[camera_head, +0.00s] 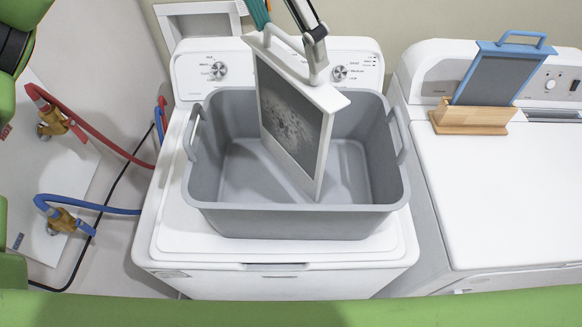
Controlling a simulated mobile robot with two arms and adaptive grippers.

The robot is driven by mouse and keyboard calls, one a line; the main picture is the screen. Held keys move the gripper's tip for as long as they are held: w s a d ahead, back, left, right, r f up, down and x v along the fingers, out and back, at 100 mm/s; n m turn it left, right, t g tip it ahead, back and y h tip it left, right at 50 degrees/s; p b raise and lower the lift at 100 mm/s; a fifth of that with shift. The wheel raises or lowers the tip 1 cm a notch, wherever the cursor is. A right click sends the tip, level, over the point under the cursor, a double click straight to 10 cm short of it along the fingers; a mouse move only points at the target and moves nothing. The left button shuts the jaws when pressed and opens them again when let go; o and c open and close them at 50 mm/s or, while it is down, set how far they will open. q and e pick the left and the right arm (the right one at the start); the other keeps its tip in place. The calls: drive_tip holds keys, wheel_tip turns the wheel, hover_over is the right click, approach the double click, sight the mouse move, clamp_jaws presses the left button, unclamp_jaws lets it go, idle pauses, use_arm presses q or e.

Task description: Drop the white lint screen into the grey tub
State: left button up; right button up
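My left gripper (316,48) comes in from the top edge and is shut on the screen's handle, above the tub's back half. Much of the gripper is cut off by the picture's edge. The tub is otherwise empty. My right gripper is not in view.
The tub stands on a white washer (280,255). To the right, a blue-framed screen (491,80) stands in a wooden holder (472,119) on another white machine (510,190). Red (100,143) and blue (110,208) hoses run at the left.

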use_arm(q)
drive_tip(key=o, duration=0.5)
drive_tip(key=shift+c, duration=0.2)
drive_tip(key=shift+r, duration=0.25)
drive_tip(key=v, duration=1.1)
drive_tip(key=shift+r, duration=0.2)
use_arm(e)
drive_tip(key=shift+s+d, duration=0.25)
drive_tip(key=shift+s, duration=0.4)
